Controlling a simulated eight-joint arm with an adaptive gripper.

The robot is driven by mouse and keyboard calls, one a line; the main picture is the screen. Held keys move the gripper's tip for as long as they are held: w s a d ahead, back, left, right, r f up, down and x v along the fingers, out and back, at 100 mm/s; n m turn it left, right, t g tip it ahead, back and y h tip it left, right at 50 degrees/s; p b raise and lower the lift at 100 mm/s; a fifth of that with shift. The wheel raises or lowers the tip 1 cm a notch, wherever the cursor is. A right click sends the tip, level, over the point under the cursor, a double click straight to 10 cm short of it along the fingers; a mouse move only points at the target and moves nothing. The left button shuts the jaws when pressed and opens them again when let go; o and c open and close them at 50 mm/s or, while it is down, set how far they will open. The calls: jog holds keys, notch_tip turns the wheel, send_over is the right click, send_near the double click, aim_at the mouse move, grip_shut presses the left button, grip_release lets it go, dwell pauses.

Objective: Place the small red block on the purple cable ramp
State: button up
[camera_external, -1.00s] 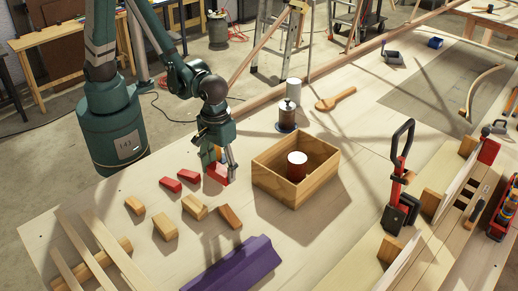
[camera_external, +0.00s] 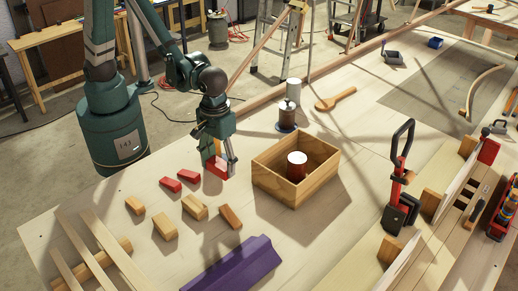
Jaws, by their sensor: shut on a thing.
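My gripper (camera_external: 220,166) is shut on a red block (camera_external: 215,168), left of the open wooden box. The fingers partly cover the block, which appears to be just above the table. Two other small red blocks, one at the left (camera_external: 170,184) and one nearer my gripper (camera_external: 188,176), lie on the table. The purple cable ramp (camera_external: 232,266) lies at the bottom centre, cut off by the picture's lower edge. It has a raised ridge along its length, and nothing rests on the part in view.
The wooden box (camera_external: 310,186) holds a red can with a white top (camera_external: 297,165). Several wooden blocks (camera_external: 194,207) lie between my gripper and the ramp. A wooden lath frame (camera_external: 100,255) is at the lower left. A red-and-black clamp (camera_external: 398,190) stands right of the box.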

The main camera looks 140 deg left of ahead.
jog(key=w+d+r+p, duration=0.1)
jog(key=w+d+r, duration=0.2)
jog(key=w+d, duration=0.7)
jog(key=w+d+r+m+p, duration=0.1)
jog(key=w+d+r+p, duration=0.1)
jog(key=w+d, duration=0.8)
jog(key=w+r, duration=0.1)
jog(key=w, duration=0.6)
jog(key=shift+r, duration=0.25)
send_over(231, 264)
jog(key=shift+f+p, duration=0.4)
jog(key=shift+f, duration=2.75)
jog(key=shift+f, duration=1.85)
jog(key=shift+f, duration=0.2)
